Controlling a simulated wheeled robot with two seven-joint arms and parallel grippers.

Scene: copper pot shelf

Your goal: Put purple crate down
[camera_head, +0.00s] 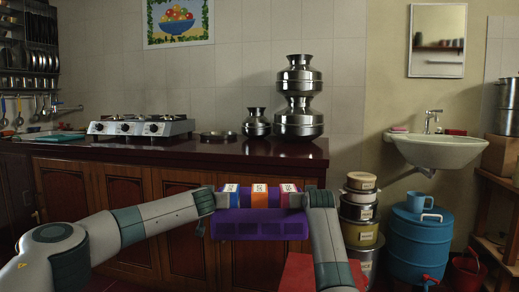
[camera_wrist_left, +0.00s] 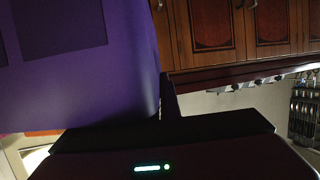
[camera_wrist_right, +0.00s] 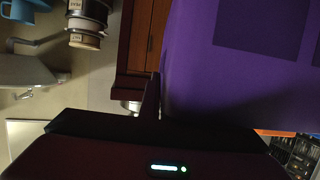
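The purple crate (camera_head: 260,231) hangs in the air in front of the counter, roughly level, with several cartons in it, among them an orange one (camera_head: 259,196). My left gripper (camera_head: 217,199) is at its left end and my right gripper (camera_head: 300,199) at its right end. Each seems shut on an end wall. In the left wrist view the crate (camera_wrist_left: 85,65) fills the left, with one finger against it. In the right wrist view the crate (camera_wrist_right: 235,75) fills the right, again with one finger beside it. The other fingers are hidden.
A red flat surface (camera_head: 300,272) lies low below the crate, partly behind my right arm. A dark red counter (camera_head: 200,150) with a stove and steel pots stands behind. Stacked tins (camera_head: 360,215) and a blue drum (camera_head: 417,245) stand at right.

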